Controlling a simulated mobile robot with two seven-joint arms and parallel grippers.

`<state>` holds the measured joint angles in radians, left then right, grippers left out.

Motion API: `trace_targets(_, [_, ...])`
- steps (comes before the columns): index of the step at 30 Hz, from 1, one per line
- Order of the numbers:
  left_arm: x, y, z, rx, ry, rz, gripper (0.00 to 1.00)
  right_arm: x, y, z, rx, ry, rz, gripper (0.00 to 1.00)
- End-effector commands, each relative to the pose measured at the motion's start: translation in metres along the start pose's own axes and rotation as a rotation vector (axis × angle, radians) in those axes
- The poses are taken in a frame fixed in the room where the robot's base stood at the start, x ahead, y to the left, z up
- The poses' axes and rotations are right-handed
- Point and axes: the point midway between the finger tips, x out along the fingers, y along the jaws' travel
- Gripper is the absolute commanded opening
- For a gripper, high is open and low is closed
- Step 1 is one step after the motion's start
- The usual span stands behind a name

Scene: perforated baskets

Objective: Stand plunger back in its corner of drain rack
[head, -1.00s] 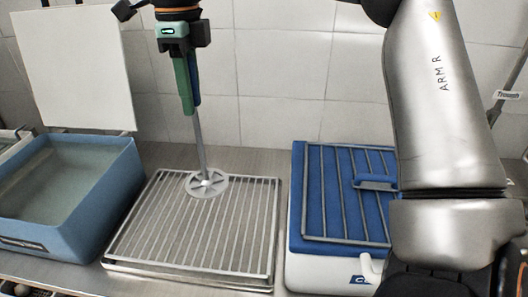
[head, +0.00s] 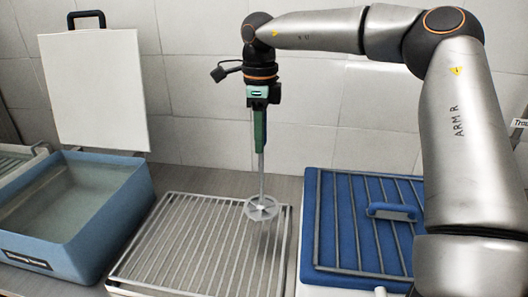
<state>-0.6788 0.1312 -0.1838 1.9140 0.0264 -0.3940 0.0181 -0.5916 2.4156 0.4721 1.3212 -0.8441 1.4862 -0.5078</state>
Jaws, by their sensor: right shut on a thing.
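The plunger (head: 261,209) is a thin grey rod with a round spoked disc at its lower end. It hangs upright, disc down, over the back right part of the drain rack (head: 172,258), a barred metal grid. I cannot tell whether the disc touches the bars. My right gripper (head: 260,148) has long green fingers, points straight down and is shut on the upper part of the rod, hiding its top. My left gripper is not in view.
A blue tub of water (head: 120,228) stands left of the rack, with a white board (head: 95,90) behind it. A blue lid with a wire grid and handle (head: 392,211) lies to the right. A tiled wall (head: 200,130) closes the back.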

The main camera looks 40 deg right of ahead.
Motion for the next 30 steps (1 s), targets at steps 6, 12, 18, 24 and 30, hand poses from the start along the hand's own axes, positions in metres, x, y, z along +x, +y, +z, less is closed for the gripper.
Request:
trace_targets(6, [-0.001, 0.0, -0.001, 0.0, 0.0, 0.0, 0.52, 0.011, -0.007, -0.005, 0.001, -0.002, 0.001, 0.0])
trace_targets(12, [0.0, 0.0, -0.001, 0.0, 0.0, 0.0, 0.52, 0.038, -0.008, -0.006, -0.001, 0.0, 0.002, 0.0])
trace_targets(18, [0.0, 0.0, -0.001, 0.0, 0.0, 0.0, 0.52, 0.043, -0.008, -0.006, 0.0, -0.002, -0.001, 0.0])
trace_targets(24, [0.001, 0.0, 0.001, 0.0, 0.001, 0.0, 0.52, 0.046, -0.008, -0.006, 0.0, -0.002, -0.001, 0.0])
trace_targets(30, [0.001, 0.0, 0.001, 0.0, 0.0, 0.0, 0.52, 0.046, -0.008, -0.006, 0.0, 0.0, 0.0, 0.48])
